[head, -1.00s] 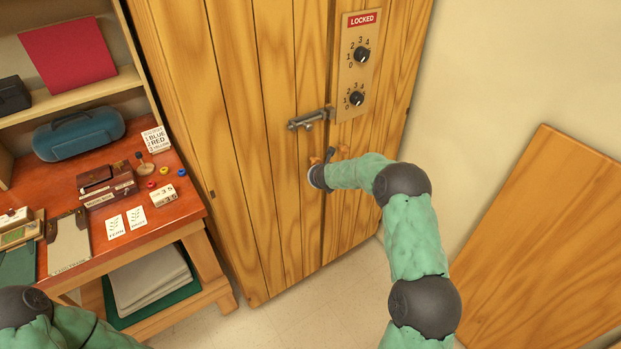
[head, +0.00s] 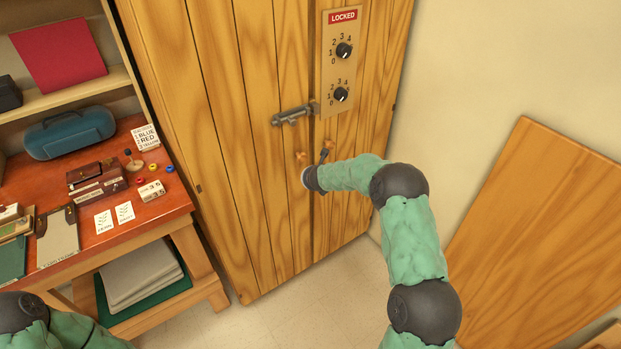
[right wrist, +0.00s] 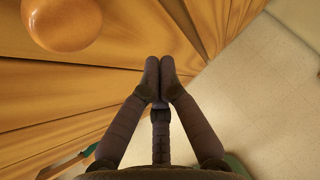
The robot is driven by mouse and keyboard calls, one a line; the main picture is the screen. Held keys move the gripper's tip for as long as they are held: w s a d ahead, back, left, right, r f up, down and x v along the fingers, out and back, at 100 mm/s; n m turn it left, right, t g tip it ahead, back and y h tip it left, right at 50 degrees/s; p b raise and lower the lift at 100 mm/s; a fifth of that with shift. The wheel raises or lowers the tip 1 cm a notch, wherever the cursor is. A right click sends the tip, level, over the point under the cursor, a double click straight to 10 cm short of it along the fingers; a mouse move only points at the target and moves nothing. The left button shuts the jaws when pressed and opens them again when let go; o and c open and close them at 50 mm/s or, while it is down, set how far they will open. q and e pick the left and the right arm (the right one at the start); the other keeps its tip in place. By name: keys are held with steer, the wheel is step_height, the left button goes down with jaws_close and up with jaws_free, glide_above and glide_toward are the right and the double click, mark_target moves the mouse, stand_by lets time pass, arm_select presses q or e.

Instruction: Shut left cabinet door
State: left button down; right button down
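The tall plank cabinet's left door (head: 225,130) stands shut or nearly shut against the right door (head: 352,180). A dark seam runs between them, and I cannot tell if they are flush. A grey latch (head: 292,115) sits at the seam. Two small wooden knobs show below it, one on the left (head: 300,156) and one on the right (head: 328,145). My right gripper is mostly hidden by its wrist in the head view, low at the seam. In the right wrist view its fingers (right wrist: 159,66) are together and empty, with a round knob (right wrist: 62,20) nearby. My left gripper is out of view.
A LOCKED sign (head: 342,17) and two dials, upper (head: 343,50) and lower (head: 341,94), are on the right door. A desk (head: 125,228) with small items stands left. A wooden panel (head: 545,220) leans at the right. Floor (head: 300,300) before the cabinet is clear.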

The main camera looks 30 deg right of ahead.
steer(key=d+p+v, duration=0.1)
steer(key=d+v, duration=0.1)
steer(key=v, duration=0.7)
steer(key=s+a+f+m+g+y, duration=0.55)
steer(key=s+a+f+m, duration=1.1)
steer(key=a+f, duration=0.35)
steer(key=s+a+f+m+g, duration=0.1)
steer(key=s+a+f+m, duration=0.1)
steer(key=s+m, duration=0.4)
steer(key=s+a+f+m+g, duration=0.1)
steer(key=s+a+f+m, duration=0.1)
steer(key=s+m, duration=0.4)
steer(key=s+a+f+m+g, duration=0.1)
steer(key=s+a+f+m, duration=0.1)
steer(key=s+a+m, duration=0.2)
steer(key=s+m, duration=0.3)
steer(key=s, duration=0.2)
steer(key=shift+a+f+y, duration=0.2)
steer(key=shift+f+y, duration=0.15)
steer(key=shift+f, duration=0.05)
